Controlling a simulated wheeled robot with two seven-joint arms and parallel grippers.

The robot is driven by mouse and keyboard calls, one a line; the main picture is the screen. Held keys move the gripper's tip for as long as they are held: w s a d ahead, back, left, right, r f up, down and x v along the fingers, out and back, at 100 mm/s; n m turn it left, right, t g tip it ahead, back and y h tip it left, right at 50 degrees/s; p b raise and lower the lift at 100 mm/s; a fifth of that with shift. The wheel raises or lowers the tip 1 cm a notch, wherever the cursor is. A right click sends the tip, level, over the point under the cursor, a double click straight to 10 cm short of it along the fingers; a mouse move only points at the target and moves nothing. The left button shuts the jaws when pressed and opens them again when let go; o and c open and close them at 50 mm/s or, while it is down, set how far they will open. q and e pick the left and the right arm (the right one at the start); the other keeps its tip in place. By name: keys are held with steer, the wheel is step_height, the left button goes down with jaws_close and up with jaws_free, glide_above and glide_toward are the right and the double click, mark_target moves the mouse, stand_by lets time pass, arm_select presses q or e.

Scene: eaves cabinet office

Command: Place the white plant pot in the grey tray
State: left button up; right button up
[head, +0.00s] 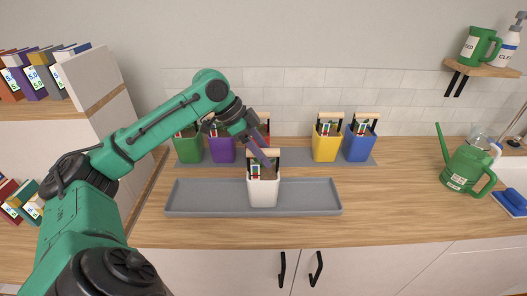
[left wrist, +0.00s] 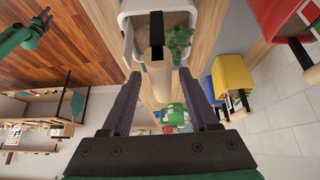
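The white plant pot (head: 263,194) stands upright, within the outline of the long grey tray (head: 210,198), right of the tray's middle. It has soil, a green plant, a label and a wooden bar handle across its top. My left gripper (head: 268,170) is at the top of the pot, reaching down from the upper left. In the left wrist view its two dark fingers are apart, with the pot's handle (left wrist: 157,72) between them and gaps on both sides. The pot's rim (left wrist: 126,45) also shows there.
Green (head: 188,148), purple (head: 221,150), red, yellow (head: 325,147) and blue (head: 359,146) pots stand on a grey mat (head: 295,158) behind the tray. A green watering can (head: 467,168) stands at right. Shelves with books are at left.

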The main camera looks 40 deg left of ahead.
arm_select(q)
steer(key=shift+r, duration=0.1)
steer(key=shift+a+r, duration=0.2)
steer(key=v, duration=1.1)
steer(key=shift+r, duration=0.2)
steer(key=shift+s, duration=0.2)
